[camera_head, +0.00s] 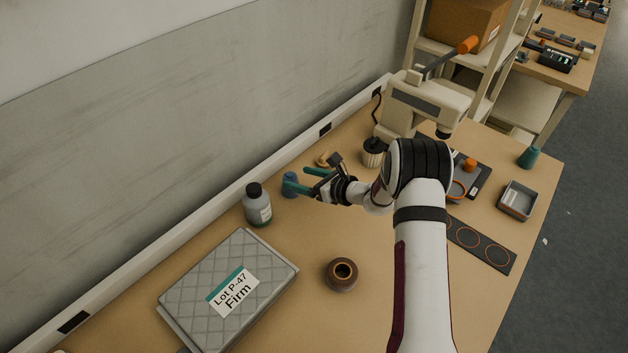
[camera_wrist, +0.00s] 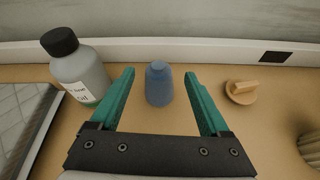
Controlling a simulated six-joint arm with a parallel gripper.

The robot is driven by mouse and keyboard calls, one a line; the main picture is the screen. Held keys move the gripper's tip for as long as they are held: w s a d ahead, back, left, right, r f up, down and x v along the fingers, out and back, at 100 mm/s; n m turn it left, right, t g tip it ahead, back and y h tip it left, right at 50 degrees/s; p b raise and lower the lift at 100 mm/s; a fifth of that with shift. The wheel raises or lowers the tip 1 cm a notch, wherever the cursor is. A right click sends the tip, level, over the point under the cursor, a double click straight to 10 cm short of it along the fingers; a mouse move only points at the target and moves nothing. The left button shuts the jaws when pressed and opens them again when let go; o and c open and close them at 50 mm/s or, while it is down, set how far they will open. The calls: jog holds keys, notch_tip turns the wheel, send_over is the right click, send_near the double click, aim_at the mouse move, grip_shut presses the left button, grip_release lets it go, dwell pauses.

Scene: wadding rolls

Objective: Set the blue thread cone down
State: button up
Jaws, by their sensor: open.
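The blue thread cone (camera_wrist: 159,84) stands upright on the table near the wall. In the wrist view it shows between the two green fingers of my gripper (camera_wrist: 158,85), with a gap on each side. In the head view the cone (camera_head: 291,185) is just beyond the fingertips of my gripper (camera_head: 295,182), partly hidden by a finger. My gripper is open and holds nothing.
A grey bottle with a black cap (camera_head: 257,205) stands left of the cone. An orange-brown knob-like piece (camera_wrist: 241,90) lies right of it. A quilted grey pad labelled Firm (camera_head: 230,290) and a brown roll (camera_head: 341,274) lie nearer. A press-like machine (camera_head: 425,105) stands beyond.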

jog(key=v, duration=0.8)
jog(key=s+a+r+n+g, duration=0.45)
jog(key=s+r+n, duration=0.25)
jog(key=s, duration=0.4)
jog(key=s+a+r+n+g, duration=0.45)
jog(key=s+r+n, duration=0.25)
jog(key=s, duration=0.3)
jog(key=s+d+n+h, duration=0.4)
jog(key=s, duration=0.4)
jog(key=s+d+n+h, duration=0.4)
jog(key=s+d, duration=0.1)
jog(key=s, duration=0.4)
jog(key=shift+f, duration=0.25)
